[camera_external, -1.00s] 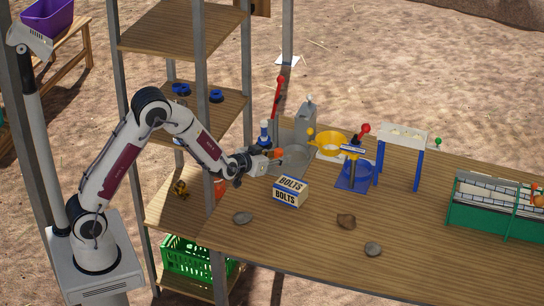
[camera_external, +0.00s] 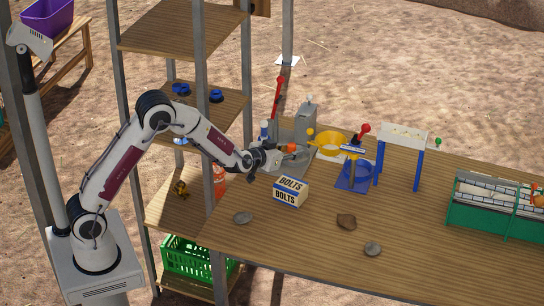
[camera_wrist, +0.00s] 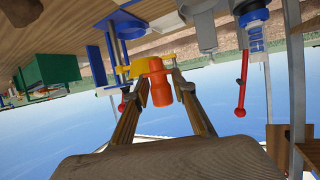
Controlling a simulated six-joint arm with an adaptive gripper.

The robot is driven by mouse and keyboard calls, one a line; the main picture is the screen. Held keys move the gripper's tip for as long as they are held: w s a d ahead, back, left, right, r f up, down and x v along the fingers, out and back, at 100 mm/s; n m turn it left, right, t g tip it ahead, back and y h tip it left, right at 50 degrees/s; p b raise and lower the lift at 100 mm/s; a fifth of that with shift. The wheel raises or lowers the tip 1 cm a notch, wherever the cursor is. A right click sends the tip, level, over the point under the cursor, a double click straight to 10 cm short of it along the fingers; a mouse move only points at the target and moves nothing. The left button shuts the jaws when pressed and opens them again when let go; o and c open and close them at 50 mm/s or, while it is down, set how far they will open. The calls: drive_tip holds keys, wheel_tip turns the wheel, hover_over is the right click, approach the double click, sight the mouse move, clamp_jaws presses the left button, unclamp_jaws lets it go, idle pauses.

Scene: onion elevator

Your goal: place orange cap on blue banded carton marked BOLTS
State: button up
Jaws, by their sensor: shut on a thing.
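My gripper (camera_external: 285,148) is shut on the orange cap (camera_external: 291,148) and holds it above the table, in front of the grey device. In the wrist view the orange cap (camera_wrist: 159,84) sits between the two fingers of my gripper (camera_wrist: 157,75). The carton marked BOLTS (camera_external: 290,192), white with blue bands, stands on the table near its left end, below my gripper in the picture. The carton cannot be made out in the wrist view.
A grey device with a red lever (camera_external: 277,98) stands behind my gripper. A yellow bowl (camera_external: 331,144) and a blue stand (camera_external: 356,173) are to the right. Stones (camera_external: 346,221) lie at the front. A shelf post (camera_external: 208,150) rises close to my arm. The middle of the table is clear.

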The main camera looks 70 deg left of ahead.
hover_over(291, 184)
drive_tip(key=shift+f, duration=3.15)
drive_tip(key=shift+f, duration=0.1)
drive_tip(key=shift+f, duration=1.75)
drive_tip(key=shift+f, duration=0.15)
drive_tip(key=o, duration=0.9)
drive_tip(key=shift+s, duration=0.1)
drive_tip(key=shift+s+d+r, duration=0.2)
drive_tip(key=shift+s+r, duration=0.2)
drive_tip(key=shift+v, duration=5.4)
drive_tip(key=shift+f, duration=0.1)
